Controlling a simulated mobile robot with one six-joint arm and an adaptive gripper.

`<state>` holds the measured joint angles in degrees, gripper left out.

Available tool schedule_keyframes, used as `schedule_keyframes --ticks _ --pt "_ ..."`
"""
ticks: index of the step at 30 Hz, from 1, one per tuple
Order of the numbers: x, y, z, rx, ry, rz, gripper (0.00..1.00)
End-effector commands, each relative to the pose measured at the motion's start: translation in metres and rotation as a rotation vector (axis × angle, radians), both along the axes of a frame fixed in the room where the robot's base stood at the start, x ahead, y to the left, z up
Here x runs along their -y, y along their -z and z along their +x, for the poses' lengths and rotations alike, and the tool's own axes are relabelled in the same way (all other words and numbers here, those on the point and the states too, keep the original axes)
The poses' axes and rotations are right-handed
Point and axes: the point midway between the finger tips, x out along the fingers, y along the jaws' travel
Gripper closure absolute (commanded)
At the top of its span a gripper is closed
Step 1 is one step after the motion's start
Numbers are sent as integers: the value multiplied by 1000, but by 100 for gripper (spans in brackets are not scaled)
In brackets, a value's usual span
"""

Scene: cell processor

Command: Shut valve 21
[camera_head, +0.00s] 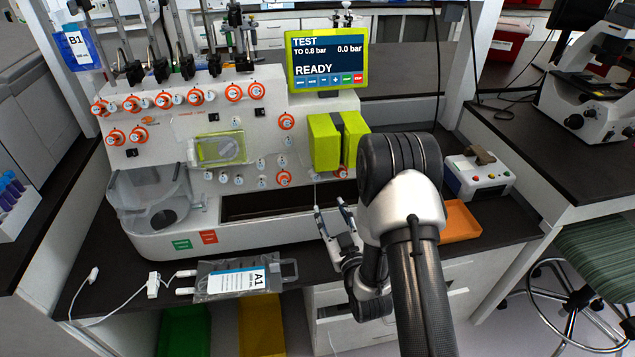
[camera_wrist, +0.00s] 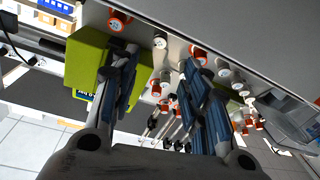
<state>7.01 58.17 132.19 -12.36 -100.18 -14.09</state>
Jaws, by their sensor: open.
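The cell processor (camera_head: 235,210) carries rows of round valves with orange rims and white faces. Their numbers are too small to read, so I cannot tell which is valve 21. One orange valve (camera_head: 284,179) sits low on the front panel, another (camera_head: 286,122) higher up. My gripper (camera_head: 333,217) is open and empty in front of the machine's lower right part, below the green pump block (camera_head: 325,143). In the wrist view, my gripper's two fingers (camera_wrist: 160,75) stand apart, with an orange valve (camera_wrist: 117,20) beyond the left finger and another (camera_wrist: 198,54) near the right finger.
A screen (camera_head: 327,60) above the panel reads READY. A bag labelled A1 (camera_head: 238,279) lies on the bench front with tubing. An orange tray (camera_head: 460,222) and a white box with buttons (camera_head: 480,177) stand on the right. My arm hides part of the bench.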

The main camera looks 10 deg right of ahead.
Motion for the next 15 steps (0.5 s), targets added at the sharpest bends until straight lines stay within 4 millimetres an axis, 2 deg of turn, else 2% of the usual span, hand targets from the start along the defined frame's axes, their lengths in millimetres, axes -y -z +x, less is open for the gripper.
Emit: schedule_keyframes --ticks 1,9,15 --pt "-2 0 12 6 -1 0 58" --pt "-7 0 72 4 0 0 58" --pt "-10 1 108 2 1 1 58"
